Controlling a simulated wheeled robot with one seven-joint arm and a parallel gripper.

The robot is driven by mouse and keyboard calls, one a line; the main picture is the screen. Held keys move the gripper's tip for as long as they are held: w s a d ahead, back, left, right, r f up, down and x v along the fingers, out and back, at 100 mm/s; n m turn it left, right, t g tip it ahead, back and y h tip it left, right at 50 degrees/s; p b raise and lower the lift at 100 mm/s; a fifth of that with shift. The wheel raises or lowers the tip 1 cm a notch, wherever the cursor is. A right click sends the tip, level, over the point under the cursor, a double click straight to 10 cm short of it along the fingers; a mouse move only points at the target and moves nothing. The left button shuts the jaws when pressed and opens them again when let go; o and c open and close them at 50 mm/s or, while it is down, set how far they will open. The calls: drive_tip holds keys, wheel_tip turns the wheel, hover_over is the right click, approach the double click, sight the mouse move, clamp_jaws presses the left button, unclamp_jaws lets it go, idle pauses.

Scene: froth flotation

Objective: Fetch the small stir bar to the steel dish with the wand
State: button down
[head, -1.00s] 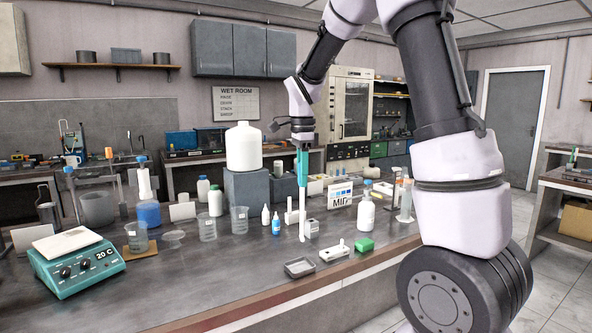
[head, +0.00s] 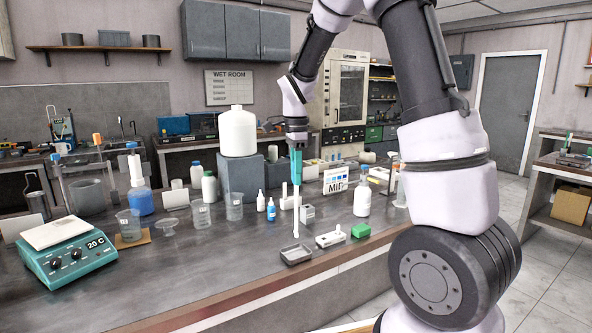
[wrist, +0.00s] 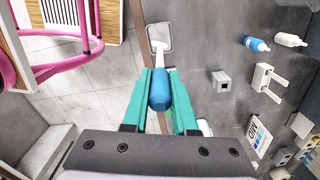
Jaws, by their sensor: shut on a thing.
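My teal-fingered gripper (head: 296,165) is shut on the wand (head: 296,210), which hangs upright with its white shaft pointing down. In the wrist view the wand's blue handle (wrist: 160,92) sits between the two fingers (wrist: 160,100). The shallow square steel dish (head: 296,262) lies near the front edge of the bench. In the wrist view the wand's white end overlaps the dish (wrist: 152,28). In the head view its tip is at or just above the dish's back rim; contact is unclear. I cannot make out the stir bar in either view.
Bottles, beakers and a sign (head: 336,181) crowd the bench behind. A teal hotplate (head: 68,256) stands left.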

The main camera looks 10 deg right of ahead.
drive_tip(key=shift+f, duration=0.2)
idle(0.3)
wheel_tip(320, 180, down, 7)
idle(2.1)
drive_tip(key=shift+s+f, duration=0.1)
drive_tip(key=shift+f, duration=0.15)
idle(0.8)
drive_tip(key=shift+r, duration=0.15)
drive_tip(key=shift+r, duration=4.5)
